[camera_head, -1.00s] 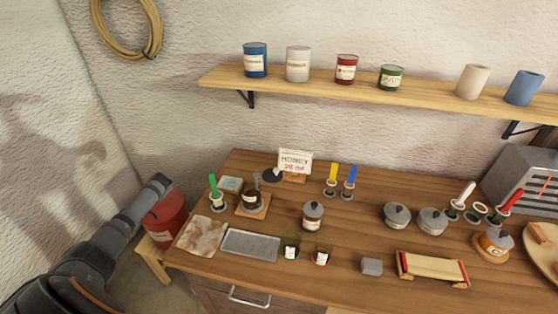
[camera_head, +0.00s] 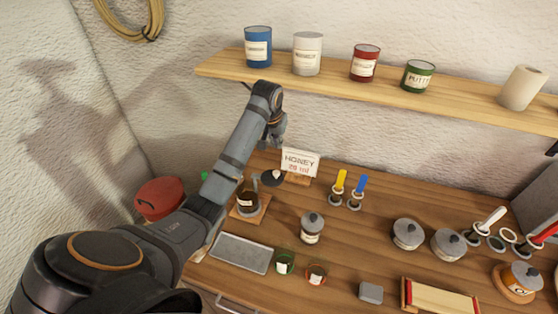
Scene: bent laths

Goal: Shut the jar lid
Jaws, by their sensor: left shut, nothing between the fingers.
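The honey jar (camera_head: 248,199) is a small dark glass jar with a pale label, standing on a square wooden board (camera_head: 262,212) at the back left of the bench. A dark round lid (camera_head: 273,178) with a knob is open, off to the jar's upper right; a small upright piece shows between them. I cannot tell clearly how it joins the jar. My left gripper (camera_head: 277,141) is shut and empty, pointing down, and appears above the lid and the sign in the picture. My left forearm hides the bench left of the jar. My right gripper is out of view.
A honey sign (camera_head: 299,162) stands just behind the lid. A lidded jar (camera_head: 312,228), a grey tray (camera_head: 241,253) and two small glass pots stand nearer the front. The shelf (camera_head: 374,96) with several cans overhangs the back. Yellow and blue handled tools stand to the right.

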